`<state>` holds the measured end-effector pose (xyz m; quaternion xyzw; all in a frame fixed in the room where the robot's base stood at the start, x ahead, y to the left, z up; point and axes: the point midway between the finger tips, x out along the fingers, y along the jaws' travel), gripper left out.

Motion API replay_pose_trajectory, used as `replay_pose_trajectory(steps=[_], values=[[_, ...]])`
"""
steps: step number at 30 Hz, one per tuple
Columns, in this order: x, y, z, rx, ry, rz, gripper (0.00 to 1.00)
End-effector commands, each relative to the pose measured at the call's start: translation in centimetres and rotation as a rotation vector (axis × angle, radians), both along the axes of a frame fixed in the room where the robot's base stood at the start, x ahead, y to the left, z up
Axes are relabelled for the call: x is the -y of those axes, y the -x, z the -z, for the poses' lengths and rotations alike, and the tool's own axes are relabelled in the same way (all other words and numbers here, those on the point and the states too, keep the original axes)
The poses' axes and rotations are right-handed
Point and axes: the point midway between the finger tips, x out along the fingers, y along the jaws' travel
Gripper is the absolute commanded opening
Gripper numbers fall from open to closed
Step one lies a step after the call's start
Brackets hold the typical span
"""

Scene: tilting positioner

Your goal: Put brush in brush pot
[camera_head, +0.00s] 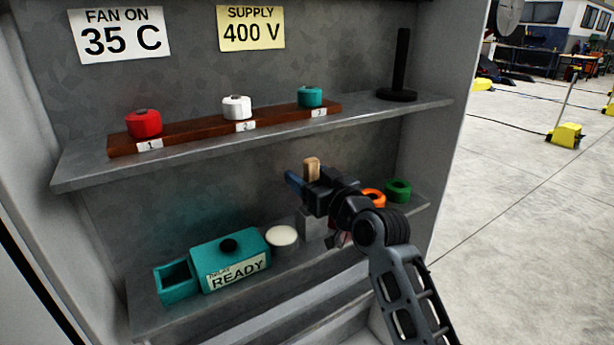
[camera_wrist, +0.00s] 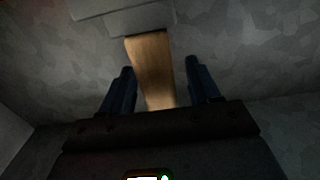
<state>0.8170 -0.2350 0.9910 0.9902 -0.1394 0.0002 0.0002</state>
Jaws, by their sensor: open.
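A wooden handle (camera_head: 312,163), which looks like the brush, stands up just behind my gripper (camera_head: 294,181) over the lower shelf. In the wrist view the handle (camera_wrist: 150,62) lies between the two dark blue fingers of my gripper (camera_wrist: 160,72), with gaps on both sides. The fingers are open. The handle's far end meets a pale grey block (camera_wrist: 125,18); I cannot tell whether it is in it or in front of it. A grey block (camera_head: 312,224) also shows below my gripper. A round pale-topped container (camera_head: 282,236) stands left of it. I cannot tell which is the brush pot.
A teal box marked READY (camera_head: 230,258) and a small open teal bin (camera_head: 176,281) stand at left on the lower shelf (camera_head: 150,318). Orange (camera_head: 374,196) and green (camera_head: 398,190) rings lie at right. The upper shelf (camera_head: 85,174) holds a knob rack and a black post.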

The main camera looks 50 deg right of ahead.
Motion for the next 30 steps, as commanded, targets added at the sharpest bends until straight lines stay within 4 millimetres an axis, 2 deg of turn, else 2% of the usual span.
replay_pose_trajectory(steps=[12,17,25,28,30], values=[[-0.9,6.2,-0.4,-0.002,0.0,0.001,0.61],[-1.2,7.2,-0.6,-0.001,-0.001,0.0,0.61],[-1.3,7.4,-0.4,-0.004,-0.001,0.0,0.61],[-2.1,8.1,0.8,-0.018,-0.003,-0.003,0.61],[-3.3,9.2,2.3,-0.037,-0.004,-0.006,0.61]])
